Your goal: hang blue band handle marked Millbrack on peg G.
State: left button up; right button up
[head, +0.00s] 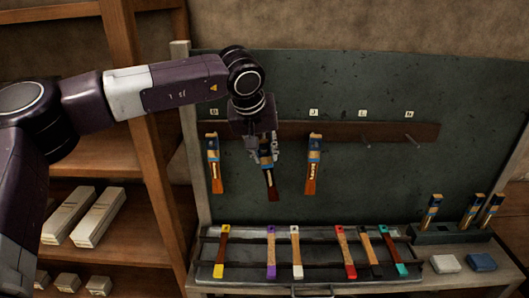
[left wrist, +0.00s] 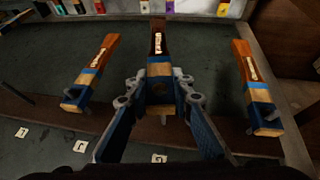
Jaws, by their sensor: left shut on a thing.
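My left gripper (head: 267,150) is at the board, in front of the rail between the two hanging handles. It is shut on a handle with a blue band (head: 270,180), which hangs down from the fingers. In the left wrist view the handle (left wrist: 159,45) sits between my fingers (left wrist: 160,105), its pale label too small to read. Peg G's label (left wrist: 158,158) shows in that view just past the gripper. My right gripper is not in view.
Blue-banded handles hang left (head: 214,165) and right (head: 313,165) of my gripper, close by. Two bare pegs, L (head: 364,140) and N (head: 409,139), are farther right. Several colour-topped handles lie on a rack (head: 320,240) below. A block (head: 450,235) holds upright handles.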

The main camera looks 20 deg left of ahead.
pick_arm(q)
jog(key=shift+w+a+f+p, duration=0.1)
jog(key=shift+w+a+p, duration=0.1)
jog(key=shift+w+p, duration=0.35)
jog(key=shift+w+a+r+p, duration=0.1)
jog(key=shift+w+a+p, duration=0.1)
jog(key=shift+w, duration=0.6)
jog(key=shift+w+a+f+p, duration=0.1)
jog(key=shift+w+a+p, duration=0.1)
jog(key=shift+w+p, duration=0.35)
jog(key=shift+f+b, duration=0.15)
jog(key=shift+b, duration=0.15)
